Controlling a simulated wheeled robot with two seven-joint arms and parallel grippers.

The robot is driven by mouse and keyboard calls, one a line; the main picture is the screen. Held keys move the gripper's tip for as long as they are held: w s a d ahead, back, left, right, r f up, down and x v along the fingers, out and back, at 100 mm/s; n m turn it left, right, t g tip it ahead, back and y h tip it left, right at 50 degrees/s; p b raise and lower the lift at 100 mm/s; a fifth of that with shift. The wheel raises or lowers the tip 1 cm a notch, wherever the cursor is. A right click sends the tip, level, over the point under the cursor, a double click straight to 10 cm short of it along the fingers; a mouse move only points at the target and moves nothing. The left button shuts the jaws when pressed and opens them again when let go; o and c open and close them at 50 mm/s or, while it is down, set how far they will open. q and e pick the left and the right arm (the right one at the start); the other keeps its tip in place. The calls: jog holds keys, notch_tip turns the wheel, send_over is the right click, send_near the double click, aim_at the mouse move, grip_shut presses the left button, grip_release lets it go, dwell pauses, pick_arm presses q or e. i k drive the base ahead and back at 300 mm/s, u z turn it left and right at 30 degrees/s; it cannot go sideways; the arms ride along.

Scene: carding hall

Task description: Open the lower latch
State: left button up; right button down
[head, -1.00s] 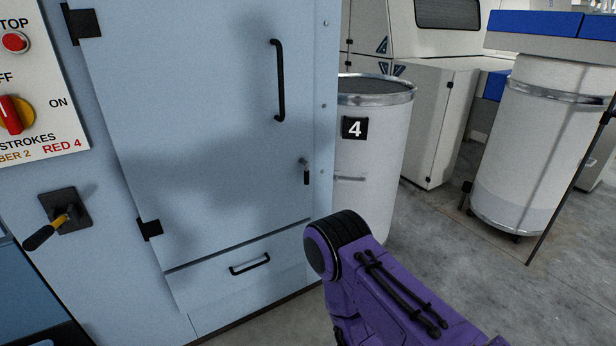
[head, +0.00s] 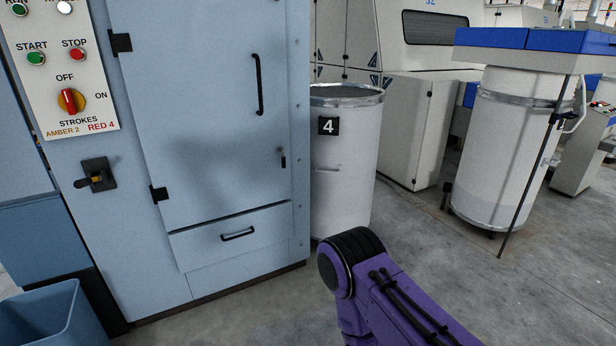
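The light blue cabinet door (head: 205,110) is shut. A small latch (head: 282,158) with a dark lever hanging down sits low on the door's right side, below the long black pull handle (head: 259,85). My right arm shows as a purple link with a black joint at the lower right, in front of the cabinet's right side and apart from the latch. Its gripper is out of the frame. My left arm and gripper are not in view.
A drawer (head: 225,238) with a black handle lies below the door. A control panel (head: 65,75) and a black lever (head: 95,176) are at the left, above a blue bin (head: 55,320). A white can (head: 345,180) marked 4 stands right of the cabinet.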

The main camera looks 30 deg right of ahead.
aim_at(284, 160)
jog(key=u, duration=0.05)
jog(key=k, duration=0.15)
jog(key=z, duration=0.95)
jog(key=i, duration=0.65)
jog(key=z, duration=0.55)
jog(key=i, duration=0.9)
jog(key=u, duration=0.9)
jog(key=i, duration=0.45)
jog(key=u, duration=0.4)
